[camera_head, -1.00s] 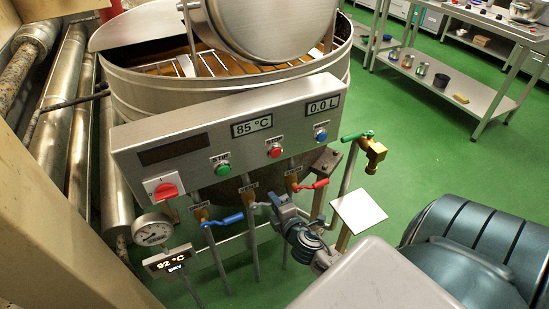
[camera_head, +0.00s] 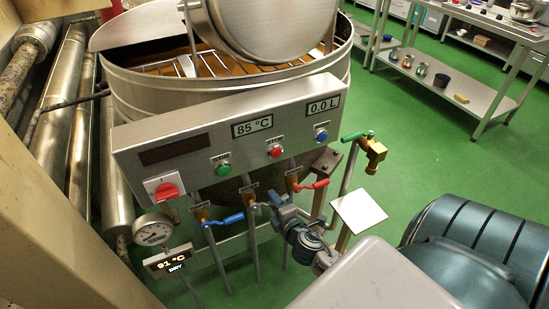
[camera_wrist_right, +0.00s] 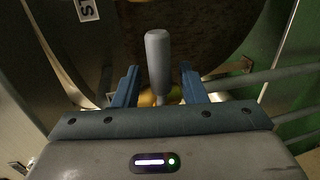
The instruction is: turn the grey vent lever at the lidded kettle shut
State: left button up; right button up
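The lidded kettle (camera_head: 230,85) stands behind a control panel. A row of valves sits below the panel. The grey vent lever (camera_wrist_right: 158,55) is upright in the middle of the right wrist view, with brass showing at its foot. My right gripper (camera_wrist_right: 160,85) is open, one blue finger on each side of the lever, with gaps showing on both sides. In the head view my right gripper (camera_head: 277,203) is at the middle valve, between the blue-handled lever (camera_head: 223,220) and the red-handled lever (camera_head: 314,185); it largely hides the grey lever there. My left gripper is not in view.
A green-handled brass tap (camera_head: 374,153) and a white plate (camera_head: 358,211) are to the right.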

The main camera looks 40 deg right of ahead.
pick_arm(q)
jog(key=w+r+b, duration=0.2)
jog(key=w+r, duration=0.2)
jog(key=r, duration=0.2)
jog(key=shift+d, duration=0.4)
pick_arm(e)
jog(key=v, duration=1)
jog(key=shift+s, duration=0.2)
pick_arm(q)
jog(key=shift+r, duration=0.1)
